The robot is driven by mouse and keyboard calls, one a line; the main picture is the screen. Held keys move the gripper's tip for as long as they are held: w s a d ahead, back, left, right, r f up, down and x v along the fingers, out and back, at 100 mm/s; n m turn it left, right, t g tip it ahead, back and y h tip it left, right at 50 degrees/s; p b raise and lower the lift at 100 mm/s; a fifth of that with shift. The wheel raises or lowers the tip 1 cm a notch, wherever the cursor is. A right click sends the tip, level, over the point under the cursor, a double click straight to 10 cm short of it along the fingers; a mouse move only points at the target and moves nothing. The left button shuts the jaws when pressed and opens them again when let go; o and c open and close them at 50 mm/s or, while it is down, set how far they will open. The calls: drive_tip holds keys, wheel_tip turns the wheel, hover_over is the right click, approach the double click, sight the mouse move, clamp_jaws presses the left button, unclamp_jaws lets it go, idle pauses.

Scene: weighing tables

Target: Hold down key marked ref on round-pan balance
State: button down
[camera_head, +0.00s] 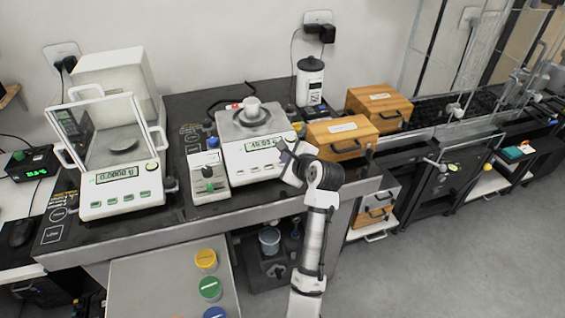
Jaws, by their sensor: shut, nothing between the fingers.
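The round-pan balance (122,209) appears to be the white one at the left, with a glass draft shield (134,110) and a small round metal pan (124,144). Its display (117,174) reads about 0.0000 g. Several green-marked keys (127,196) line its front; their labels are too small to read, so I cannot tell which says ref. My gripper (287,162) is shut and empty, at the right front of a second white balance (240,172), well right of the round-pan balance. It hides part of that second balance's front; contact there is unclear.
The second balance carries a white cup (251,106) on its metal pan. A small white device with knobs (208,176) stands between the balances. Wooden boxes (340,135) stand to the right. Coloured round lids (206,260) sit on a grey surface in front.

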drive_tip(key=shift+f, duration=0.2)
idle(0.7)
drive_tip(key=shift+w+f, duration=0.1)
drive_tip(key=shift+f, duration=0.1)
drive_tip(key=shift+w+f+p, duration=0.1)
drive_tip(key=shift+f+p, duration=0.2)
drive_tip(key=shift+f, duration=0.1)
idle(2.2)
drive_tip(key=shift+r, duration=0.1)
idle(1.0)
drive_tip(key=shift+s+r+p, duration=0.25)
drive_tip(key=shift+r+p, duration=0.45)
drive_tip(key=shift+p, duration=0.45)
drive_tip(key=r+p, duration=0.2)
drive_tip(key=s+r+p, duration=0.1)
drive_tip(key=r, duration=0.1)
drive_tip(key=shift+s+d+r+p, duration=0.15)
drive_tip(key=shift+d+r+p, duration=0.05)
drive_tip(key=shift+r+p, duration=0.2)
